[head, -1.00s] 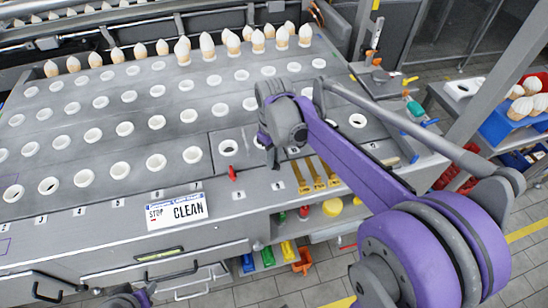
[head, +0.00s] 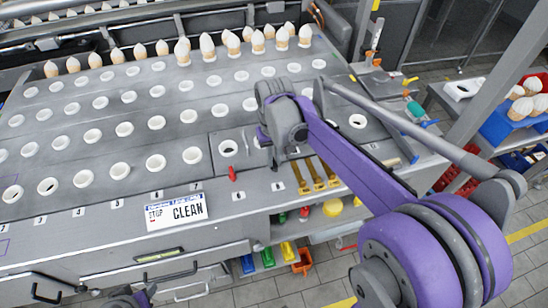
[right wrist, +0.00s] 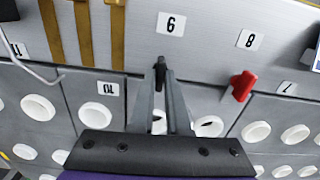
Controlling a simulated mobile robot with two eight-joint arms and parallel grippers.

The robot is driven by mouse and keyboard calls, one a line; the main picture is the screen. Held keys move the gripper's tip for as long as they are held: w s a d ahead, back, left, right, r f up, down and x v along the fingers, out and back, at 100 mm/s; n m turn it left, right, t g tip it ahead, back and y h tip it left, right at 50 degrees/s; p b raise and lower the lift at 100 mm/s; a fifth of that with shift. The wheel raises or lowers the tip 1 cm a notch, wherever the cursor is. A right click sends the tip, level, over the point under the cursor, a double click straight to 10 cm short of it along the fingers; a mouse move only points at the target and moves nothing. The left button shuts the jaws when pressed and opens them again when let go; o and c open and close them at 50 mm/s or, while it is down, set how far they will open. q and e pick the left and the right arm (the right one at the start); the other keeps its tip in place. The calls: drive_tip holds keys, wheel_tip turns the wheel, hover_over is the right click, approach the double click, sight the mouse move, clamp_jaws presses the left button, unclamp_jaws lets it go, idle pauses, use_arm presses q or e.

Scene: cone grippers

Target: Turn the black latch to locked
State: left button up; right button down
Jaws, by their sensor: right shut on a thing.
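The black latch (right wrist: 160,64) is on the sloped metal front just below the label 9 in the right wrist view. It stands roughly upright in that view, between the tips of my right gripper (right wrist: 161,80). The fingers are close together and shut on it. In the head view my right gripper (head: 275,158) is lowered to the panel edge, and the wrist hides the latch there. My left gripper does not show; only a piece of my left arm appears at the bottom edge.
A red latch (right wrist: 241,86) sits tilted beside the label 8. Brass-coloured strips (right wrist: 78,40) lie on the other side. The panel (head: 175,130) has rows of white-rimmed holes. A CLEAN sign (head: 177,211) is on the front, with filled cones (head: 162,47) behind.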

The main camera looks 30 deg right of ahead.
sight(275, 162)
drive_tip(key=c, duration=0.9)
unclamp_jaws()
wheel_tip(275, 162, up, 11)
drive_tip(key=shift+p, duration=0.35)
drive_tip(key=shift+s+f, duration=0.1)
drive_tip(key=shift+f, duration=0.05)
